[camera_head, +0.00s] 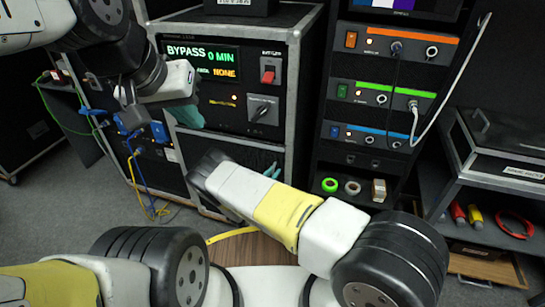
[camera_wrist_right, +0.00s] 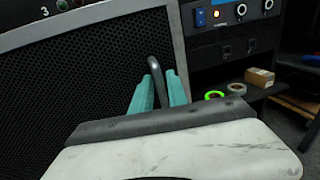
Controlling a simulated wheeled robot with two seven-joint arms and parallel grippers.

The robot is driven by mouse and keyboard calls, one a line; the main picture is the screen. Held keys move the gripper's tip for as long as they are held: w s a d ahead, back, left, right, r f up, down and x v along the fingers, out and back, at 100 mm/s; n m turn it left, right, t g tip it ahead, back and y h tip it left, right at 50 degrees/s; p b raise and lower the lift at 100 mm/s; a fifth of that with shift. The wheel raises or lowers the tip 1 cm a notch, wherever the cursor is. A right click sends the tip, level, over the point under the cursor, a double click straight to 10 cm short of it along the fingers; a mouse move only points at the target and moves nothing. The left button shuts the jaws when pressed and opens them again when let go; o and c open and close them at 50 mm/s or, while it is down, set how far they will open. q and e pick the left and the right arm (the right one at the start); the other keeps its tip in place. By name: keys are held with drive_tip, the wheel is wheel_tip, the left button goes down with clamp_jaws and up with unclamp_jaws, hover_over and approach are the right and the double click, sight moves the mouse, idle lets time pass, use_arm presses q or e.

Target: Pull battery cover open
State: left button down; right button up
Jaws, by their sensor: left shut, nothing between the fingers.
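The battery cover appears to be the black mesh panel (camera_wrist_right: 85,75) filling the left of the right wrist view. In the head view its top part (camera_head: 245,152) shows below the BYPASS display, mostly behind my right arm. A dark bent handle (camera_wrist_right: 153,68) stands out from the panel. The teal fingers of my right gripper (camera_wrist_right: 160,95) are on both sides of this handle and look closed on it. In the head view my right gripper (camera_head: 272,170) is mostly hidden by its own arm. My left gripper (camera_head: 188,116) is shut and empty in front of the cabinet's left side.
Blue plugs and cables (camera_head: 130,120) hang at the cabinet's left. A red switch (camera_head: 268,70) and a rotary knob (camera_head: 263,112) are on its front. A rack with colored modules (camera_head: 385,95) stands to the right, with tape rolls (camera_head: 330,185) on its shelf.

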clamp_jaws()
idle(1.3)
